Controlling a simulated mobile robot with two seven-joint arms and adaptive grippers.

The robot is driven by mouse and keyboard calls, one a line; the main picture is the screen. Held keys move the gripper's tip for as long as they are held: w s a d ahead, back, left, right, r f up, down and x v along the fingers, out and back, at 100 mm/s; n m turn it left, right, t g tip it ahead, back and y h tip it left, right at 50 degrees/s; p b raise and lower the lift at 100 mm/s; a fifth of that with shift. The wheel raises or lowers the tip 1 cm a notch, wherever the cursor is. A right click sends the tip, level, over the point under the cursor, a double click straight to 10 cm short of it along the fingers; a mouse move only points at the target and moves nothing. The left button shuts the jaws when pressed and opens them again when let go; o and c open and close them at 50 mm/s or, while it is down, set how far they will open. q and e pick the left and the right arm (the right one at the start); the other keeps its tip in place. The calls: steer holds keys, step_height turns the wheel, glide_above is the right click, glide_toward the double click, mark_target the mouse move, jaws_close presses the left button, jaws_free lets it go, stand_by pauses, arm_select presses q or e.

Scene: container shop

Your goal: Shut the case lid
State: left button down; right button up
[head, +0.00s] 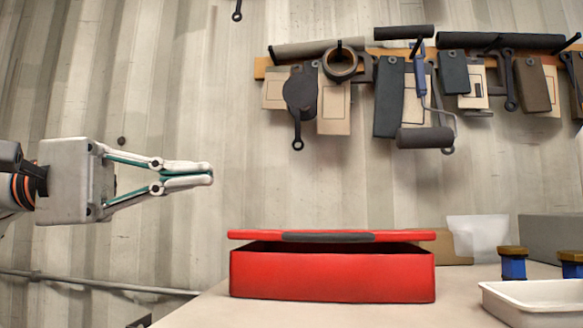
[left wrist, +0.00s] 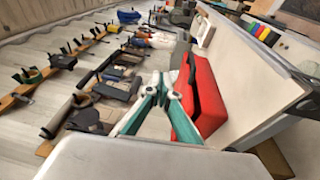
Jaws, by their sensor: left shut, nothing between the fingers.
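The red case (head: 332,276) stands on the table with its lid (head: 400,236) lying nearly flat over it. A dark gap shows between the lid and the body, so the lid is slightly raised. A dark grey strip runs along the lid's front edge. My left gripper (head: 210,173) is shut and empty. It is in the air left of the case and higher than the lid, touching nothing. In the left wrist view the shut fingertips (left wrist: 160,80) show beside the red case (left wrist: 200,95). My right gripper is not in either view.
A white tray (head: 535,303) is on the table at the right, with blue jars with yellowish lids (head: 513,264) near it. A rack of tools (head: 390,90) hangs on the corrugated wall behind. The table's left front is clear.

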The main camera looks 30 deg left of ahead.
arm_select(q)
step_height(320, 180, up, 8)
steer(key=s+d+n+g+y+p, duration=0.25)
steer(key=n+p, duration=0.65)
steer(key=n, duration=1.2)
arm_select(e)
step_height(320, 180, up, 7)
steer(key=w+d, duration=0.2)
arm_select(q)
steer(key=n+g+y+p, duration=0.5)
steer(key=n+p, duration=0.7)
steer(key=n, duration=1.8)
glide_above(314, 233)
step_height(314, 233, down, 7)
step_height(314, 233, down, 3)
steer(key=shift+f+h+p, duration=0.2)
steer(key=shift+h+p, duration=0.05)
steer(key=shift+p, duration=0.05)
steer(key=shift+f, duration=0.55)
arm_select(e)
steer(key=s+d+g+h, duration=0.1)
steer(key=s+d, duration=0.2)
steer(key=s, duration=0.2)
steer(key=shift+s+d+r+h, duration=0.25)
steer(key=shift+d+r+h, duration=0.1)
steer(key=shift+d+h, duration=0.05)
